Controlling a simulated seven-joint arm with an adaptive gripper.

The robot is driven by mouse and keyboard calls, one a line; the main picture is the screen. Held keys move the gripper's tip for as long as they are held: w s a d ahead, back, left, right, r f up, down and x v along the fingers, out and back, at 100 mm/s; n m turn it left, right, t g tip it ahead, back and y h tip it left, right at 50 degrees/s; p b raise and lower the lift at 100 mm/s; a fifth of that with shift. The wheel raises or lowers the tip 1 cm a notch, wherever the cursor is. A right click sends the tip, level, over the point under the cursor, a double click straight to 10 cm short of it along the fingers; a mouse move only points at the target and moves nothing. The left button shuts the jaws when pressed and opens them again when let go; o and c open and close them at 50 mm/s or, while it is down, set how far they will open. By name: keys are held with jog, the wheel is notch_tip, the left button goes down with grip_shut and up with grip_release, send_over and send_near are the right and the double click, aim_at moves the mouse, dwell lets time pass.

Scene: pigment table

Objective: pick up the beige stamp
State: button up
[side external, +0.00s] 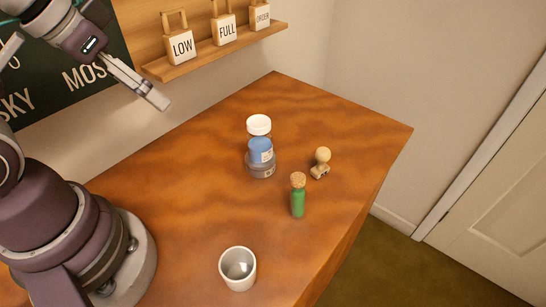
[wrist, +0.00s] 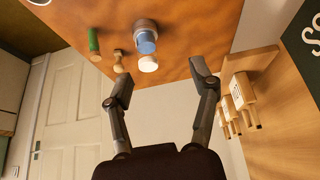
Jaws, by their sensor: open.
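The beige stamp (side external: 321,163) stands on the wooden table toward its right side, with a round knob on a small block base. It also shows in the wrist view (wrist: 119,62), upper left, beside the green vial. My gripper (side external: 159,99) is high at the upper left, well away from the stamp and above the table's back edge. In the wrist view my gripper (wrist: 162,84) has its two fingers spread wide with nothing between them.
A corked green vial (side external: 298,197) stands just in front of the stamp. A blue jar with a white lid (side external: 260,146) on a grey base stands left of it. A white cup (side external: 238,268) is near the front. A wall shelf (side external: 215,52) holds labelled tags. The table's right edge is close.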

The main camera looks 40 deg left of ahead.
jog(key=m+g, duration=0.2)
jog(key=m, duration=1.6)
send_over(322, 151)
jog(key=s+a, duration=0.1)
jog(key=s, duration=0.2)
notch_tip(322, 151, down, 8)
jog(key=shift+m, duration=0.3)
jog(key=x, duration=0.7)
jog(key=d+x, duration=0.1)
jog(key=x, duration=0.2)
jog(key=shift+w+f, duration=0.2)
grip_shut()
